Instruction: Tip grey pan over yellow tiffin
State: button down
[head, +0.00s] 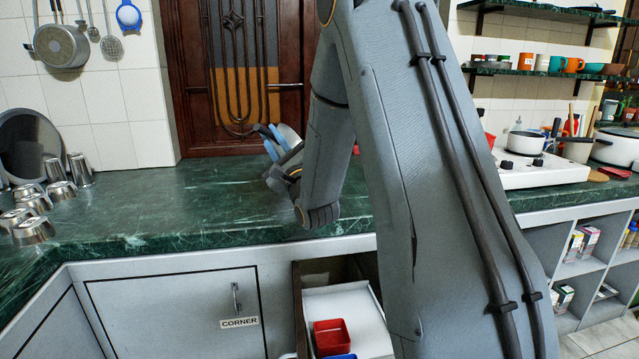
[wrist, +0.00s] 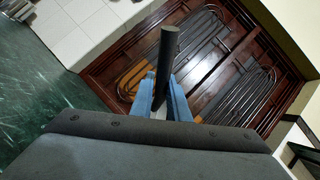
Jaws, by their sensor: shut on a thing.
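My gripper (wrist: 163,95) has blue fingers shut on a dark, round handle (wrist: 169,47), which stands up between them in the wrist view. I take it for the grey pan's handle, but no pan body shows clearly. In the head view my gripper (head: 272,142) is over the back of the green counter, before the brown door, partly behind my arm. A pale grey piece (head: 290,135) shows beside the blue fingers; I cannot tell what it is. I do not see the yellow tiffin in either view.
Metal cups (head: 58,182) stand on the counter (head: 180,215) at left. Another grey pan (head: 62,46) hangs on the left wall. A white pot (head: 526,142) sits on the stove at right. A drawer (head: 345,305) with a red box (head: 331,337) is open below. The counter's middle-left is clear.

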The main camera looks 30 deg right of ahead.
jog(key=shift+s+d+f+m+t+h+b, duration=0.2)
jog(key=shift+s+d+m+t+h+b, duration=0.3)
jog(key=shift+d+m+h+b, duration=0.5)
jog(key=shift+s+d+r+m+t+b, duration=0.35)
jog(key=shift+m+b, duration=0.25)
jog(key=shift+m, duration=0.2)
